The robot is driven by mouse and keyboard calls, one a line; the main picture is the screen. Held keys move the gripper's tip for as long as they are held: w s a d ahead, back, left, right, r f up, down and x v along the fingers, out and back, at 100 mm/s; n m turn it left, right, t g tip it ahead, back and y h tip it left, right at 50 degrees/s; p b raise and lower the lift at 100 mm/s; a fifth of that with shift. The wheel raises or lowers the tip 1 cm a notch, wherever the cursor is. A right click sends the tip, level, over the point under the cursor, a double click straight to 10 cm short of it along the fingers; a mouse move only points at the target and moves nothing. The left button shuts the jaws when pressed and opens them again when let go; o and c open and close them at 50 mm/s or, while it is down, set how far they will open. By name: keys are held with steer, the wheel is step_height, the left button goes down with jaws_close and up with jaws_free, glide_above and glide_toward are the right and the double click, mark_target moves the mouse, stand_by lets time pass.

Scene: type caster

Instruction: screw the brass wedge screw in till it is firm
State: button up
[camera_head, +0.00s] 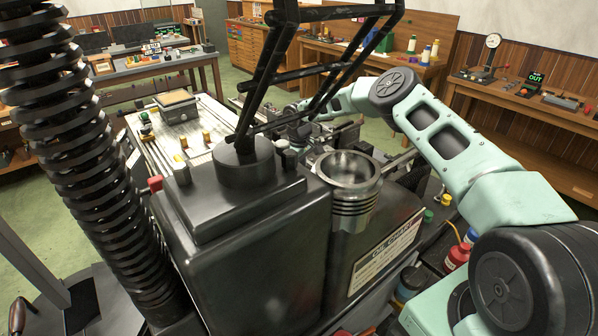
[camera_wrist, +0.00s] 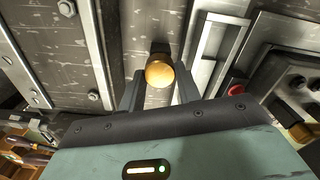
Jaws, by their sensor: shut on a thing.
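The brass wedge screw shows as a round golden head (camera_wrist: 160,72) in the wrist view, in front of a worn grey metal face. My gripper (camera_wrist: 158,88) has one dark finger on each side of this head and is shut on it. The screw's shank is hidden behind the head, so I cannot tell how deep it sits. In the head view my pale green arm reaches over to the far side of the type caster (camera_head: 250,230), and the screw and fingertips are hidden behind the machine's parts.
A red button (camera_wrist: 236,90) and a framed metal part lie right of the fingers in the wrist view. Bolted plates (camera_wrist: 50,50) are at left. In the head view a steel pot (camera_head: 348,170) and black frame bars (camera_head: 262,75) stand close to my arm.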

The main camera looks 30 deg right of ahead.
steer(key=m+b, duration=0.2)
steer(key=b, duration=0.1)
steer(key=shift+f+m, duration=0.15)
steer(key=shift+m, duration=0.15)
steer(key=shift+d+m+b, duration=0.1)
steer(key=shift+m+b, duration=1.1)
steer(key=shift+m, duration=0.2)
steer(key=shift+r, duration=0.25)
steer(key=o, duration=1)
steer(key=shift+c, duration=0.2)
step_height(320, 180, up, 17)
steer(key=b, duration=0.4)
steer(key=shift+r, duration=0.2)
